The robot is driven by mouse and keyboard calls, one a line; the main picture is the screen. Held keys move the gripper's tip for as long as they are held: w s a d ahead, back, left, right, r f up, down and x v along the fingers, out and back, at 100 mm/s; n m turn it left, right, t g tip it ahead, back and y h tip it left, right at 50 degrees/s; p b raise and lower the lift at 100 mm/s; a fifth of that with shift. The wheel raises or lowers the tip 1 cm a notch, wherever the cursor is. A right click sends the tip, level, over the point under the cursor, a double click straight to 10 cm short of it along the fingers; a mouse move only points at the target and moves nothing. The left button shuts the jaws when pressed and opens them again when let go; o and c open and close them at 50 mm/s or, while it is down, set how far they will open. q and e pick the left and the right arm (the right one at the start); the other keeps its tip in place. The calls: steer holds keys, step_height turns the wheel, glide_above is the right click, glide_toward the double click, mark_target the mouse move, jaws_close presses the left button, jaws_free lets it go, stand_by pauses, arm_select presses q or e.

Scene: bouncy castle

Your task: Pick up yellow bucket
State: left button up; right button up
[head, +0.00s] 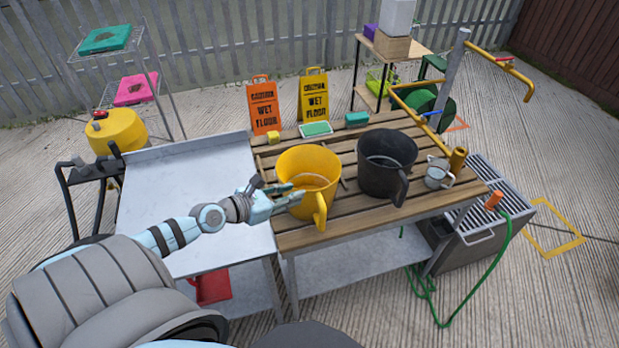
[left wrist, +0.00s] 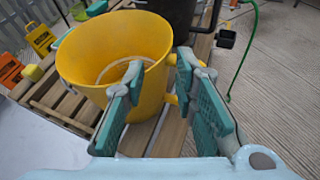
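The yellow bucket (head: 308,175) stands upright on the slatted wooden table (head: 345,216), left of a dark bucket (head: 387,163). Its handle faces the table's front edge. My left gripper (head: 294,191) is at the bucket's near left side, in front of its wall. In the left wrist view the bucket (left wrist: 110,50) is just beyond the gripper (left wrist: 163,66). The fingers are spread apart, with part of the bucket's wall and handle showing between them. Whether a finger touches the bucket cannot be told. My right gripper is not in view.
A metal table (head: 190,185) adjoins the wooden one on the left. Orange (head: 264,105) and yellow (head: 313,96) wet floor signs stand behind. A small metal pail (head: 438,175) and a yellow pipe (head: 425,115) are at the right.

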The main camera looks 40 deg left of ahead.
mark_target(328, 185)
arm_select(q)
steer(key=shift+m, duration=0.3)
steer(key=b+x, duration=0.2)
steer(key=x, duration=0.7)
steer(key=shift+s+d+f, duration=0.1)
steer(key=shift+d+f, duration=0.05)
steer(key=shift+f, duration=0.05)
steer(key=x, duration=0.1)
steer(key=b+x, duration=0.1)
steer(key=x, duration=0.3)
steer(key=shift+s+d, duration=0.1)
steer(key=shift+d, duration=0.25)
jaws_close()
